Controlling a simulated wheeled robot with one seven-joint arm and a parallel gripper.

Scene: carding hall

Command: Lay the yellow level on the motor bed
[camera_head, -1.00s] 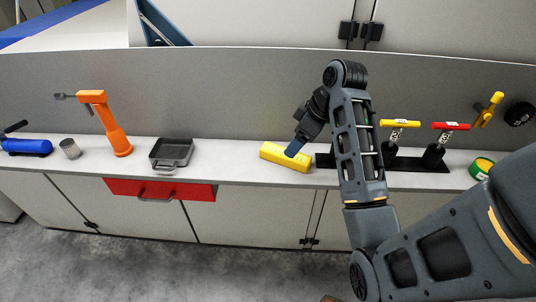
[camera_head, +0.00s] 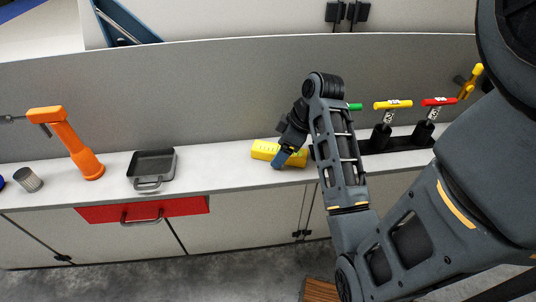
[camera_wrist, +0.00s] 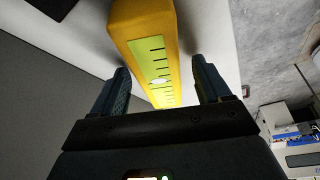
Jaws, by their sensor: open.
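The yellow level (camera_head: 264,149) is a yellow block lying on the pale counter. My gripper (camera_head: 282,158) is at its right part and covers some of it. In the wrist view the level (camera_wrist: 148,30) shows a lime face with black graduation marks and runs between my two open fingers (camera_wrist: 162,85). Gaps show on both sides, so the fingers are not closed on it. I cannot pick out the motor bed in these views.
A grey tray (camera_head: 153,167) and an orange tool (camera_head: 70,145) stand left of the level, with a metal cup (camera_head: 28,180) farther left. A black rack (camera_head: 400,143) with coloured-handled tools is on the right. A red drawer (camera_head: 145,209) sits below the counter.

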